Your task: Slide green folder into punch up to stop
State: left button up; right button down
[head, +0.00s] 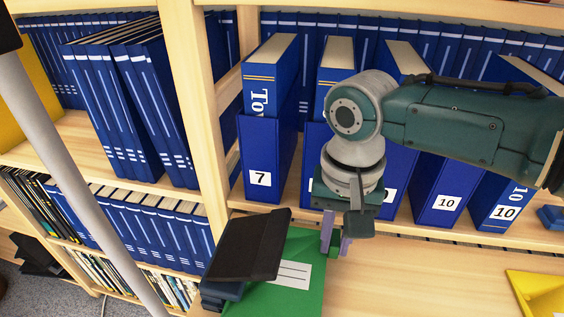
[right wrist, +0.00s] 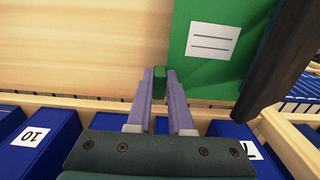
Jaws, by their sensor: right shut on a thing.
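The green folder (head: 308,293) lies flat on the wooden shelf, with a white lined label on it. The hole punch (head: 250,243) has a broad black lever and a dark blue base. It stands at the folder's left side in the head view, and its lever covers part of that edge. How deep the edge sits is hidden. My right gripper (head: 334,236) is at the folder's other side, its purple fingers shut on a small green grip. The right wrist view shows that grip between the fingertips (right wrist: 160,84), beside the folder (right wrist: 212,75), with the black lever (right wrist: 282,70) beyond.
Blue binders in numbered slipcases (head: 262,160) stand along the back, close behind my right gripper. A yellow tray (head: 540,292) lies at the lower right. The shelf board (head: 430,275) between it and the folder is bare. A wooden upright (head: 200,110) rises behind the punch.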

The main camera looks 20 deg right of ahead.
jog(key=shift+w+a, duration=0.1)
jog(key=shift+a, duration=0.1)
dwell(0.3)
jog(key=c, duration=0.7)
grip_release()
jog(key=shift+c, duration=0.2)
jog(key=shift+r+p, duration=0.9)
jog(key=shift+p, duration=0.05)
notch_tip(320, 180, up, 5)
jog(key=p, duration=0.6)
jog(key=shift+r, duration=0.15)
